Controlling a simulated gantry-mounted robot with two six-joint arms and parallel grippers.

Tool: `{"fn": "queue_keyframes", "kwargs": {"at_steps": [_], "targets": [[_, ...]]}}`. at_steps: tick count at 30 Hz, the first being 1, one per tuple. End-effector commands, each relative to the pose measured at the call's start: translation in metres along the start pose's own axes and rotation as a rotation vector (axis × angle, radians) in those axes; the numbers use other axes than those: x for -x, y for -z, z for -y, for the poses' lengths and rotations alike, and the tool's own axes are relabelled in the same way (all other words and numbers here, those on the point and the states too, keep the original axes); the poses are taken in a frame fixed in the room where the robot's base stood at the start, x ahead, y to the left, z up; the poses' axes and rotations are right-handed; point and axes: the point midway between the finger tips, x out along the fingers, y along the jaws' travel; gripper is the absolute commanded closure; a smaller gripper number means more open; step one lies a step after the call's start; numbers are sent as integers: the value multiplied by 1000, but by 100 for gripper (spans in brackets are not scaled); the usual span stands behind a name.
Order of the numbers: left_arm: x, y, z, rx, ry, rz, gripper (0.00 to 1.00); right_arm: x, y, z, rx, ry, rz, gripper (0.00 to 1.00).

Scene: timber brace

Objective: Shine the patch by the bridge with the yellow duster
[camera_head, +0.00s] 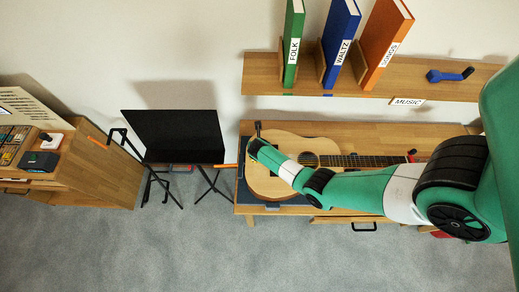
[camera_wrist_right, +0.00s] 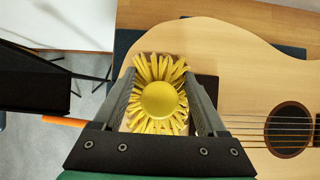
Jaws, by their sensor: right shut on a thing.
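An acoustic guitar (camera_head: 285,140) lies face up on the wooden bench, its neck pointing right under my right arm. Its pale body (camera_wrist_right: 235,60) and sound hole (camera_wrist_right: 288,128) show in the right wrist view. My right gripper (camera_wrist_right: 160,105) is shut on the yellow duster (camera_wrist_right: 158,98), whose fringed strands fan out between the fingers. It is over the left end of the guitar body. Whether the duster touches the wood I cannot tell. A dark piece (camera_wrist_right: 208,88) shows beside the right finger; the bridge is largely hidden there. I cannot make out the patch. My left gripper is not in view.
A black music stand (camera_head: 178,135) stands left of the bench (camera_head: 350,131), with an orange stick (camera_head: 225,165) at its edge. A shelf (camera_head: 262,75) above holds green, blue and orange binders and a blue object (camera_head: 447,75). A wooden cabinet (camera_head: 105,170) is at left.

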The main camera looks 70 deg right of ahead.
Motion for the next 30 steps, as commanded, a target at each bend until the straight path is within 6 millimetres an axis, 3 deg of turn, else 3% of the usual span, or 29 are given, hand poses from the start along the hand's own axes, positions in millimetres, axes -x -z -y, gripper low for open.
{"fn": "queue_keyframes", "kwargs": {"at_steps": [7, 30], "targets": [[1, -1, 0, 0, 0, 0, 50, -3, 0, 2, 2, 3, -4, 70], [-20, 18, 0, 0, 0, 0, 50, 23, 32, 2, 5, 3, -5, 70]]}}
